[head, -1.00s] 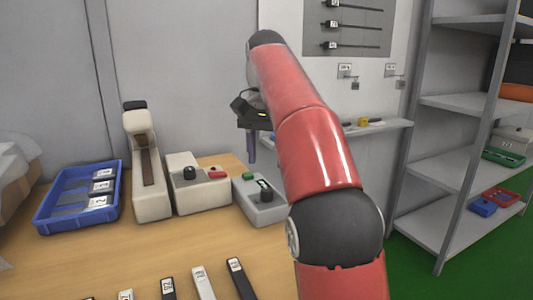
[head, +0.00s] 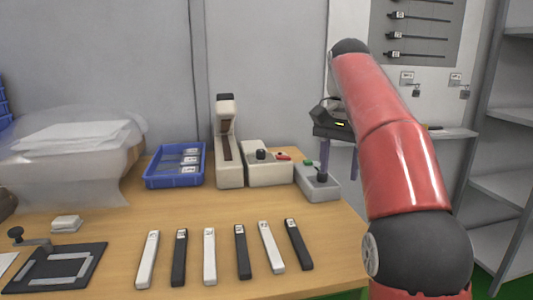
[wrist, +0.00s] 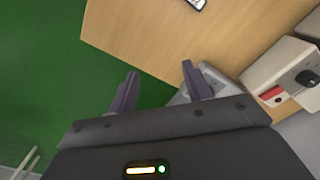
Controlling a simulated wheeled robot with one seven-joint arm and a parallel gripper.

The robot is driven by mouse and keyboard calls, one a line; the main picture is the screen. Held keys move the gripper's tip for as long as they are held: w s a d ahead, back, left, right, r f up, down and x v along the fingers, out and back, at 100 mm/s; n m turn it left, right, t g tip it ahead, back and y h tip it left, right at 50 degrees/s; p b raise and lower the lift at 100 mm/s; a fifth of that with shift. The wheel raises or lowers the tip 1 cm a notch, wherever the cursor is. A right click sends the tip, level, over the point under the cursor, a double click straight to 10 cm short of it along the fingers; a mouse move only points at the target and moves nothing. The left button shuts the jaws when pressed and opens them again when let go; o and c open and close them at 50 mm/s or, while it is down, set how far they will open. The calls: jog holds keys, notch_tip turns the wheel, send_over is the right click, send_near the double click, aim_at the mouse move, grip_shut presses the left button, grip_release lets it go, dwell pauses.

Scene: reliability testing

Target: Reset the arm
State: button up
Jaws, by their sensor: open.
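My red arm (head: 400,165) rises at the right of the head view and bends back over the table's right end. My gripper (head: 338,155) hangs near the grey box with a black knob (head: 318,182), partly hidden behind my arm. In the wrist view my gripper (wrist: 160,82) shows two purple fingers held apart with nothing between them. Below them lie the table's edge and the green floor.
The wooden table (head: 110,222) holds several black and white bars (head: 209,257), a blue tray (head: 150,180), a tall beige device (head: 229,150), a beige box (head: 268,174) and a dark plate (head: 55,268). Shelves (head: 505,190) stand at the right. Green floor (wrist: 50,60) is clear beside the table.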

jog(key=s+f+n+t, duration=0.1)
jog(key=s+f, duration=0.1)
jog(key=s, duration=0.2)
jog(key=s+f+n+t, duration=0.1)
jog(key=s+f, duration=0.1)
jog(key=s, duration=0.3)
jog(key=s+f+n+t, duration=0.1)
jog(key=s+f+n, duration=0.1)
jog(key=s, duration=0.3)
jog(key=shift+s+d+f, duration=0.25)
jog(key=shift+d+f, duration=0.1)
jog(key=s+f+n+t, duration=0.2)
jog(key=s+f+n, duration=0.1)
jog(key=s+f, duration=0.8)
notch_tip(320, 180, down, 3)
jog(key=shift+s+a+f+t, duration=0.15)
jog(key=shift+s+a+t, duration=0.05)
jog(key=shift+a+t, duration=0.1)
jog(key=shift+d, duration=0.1)
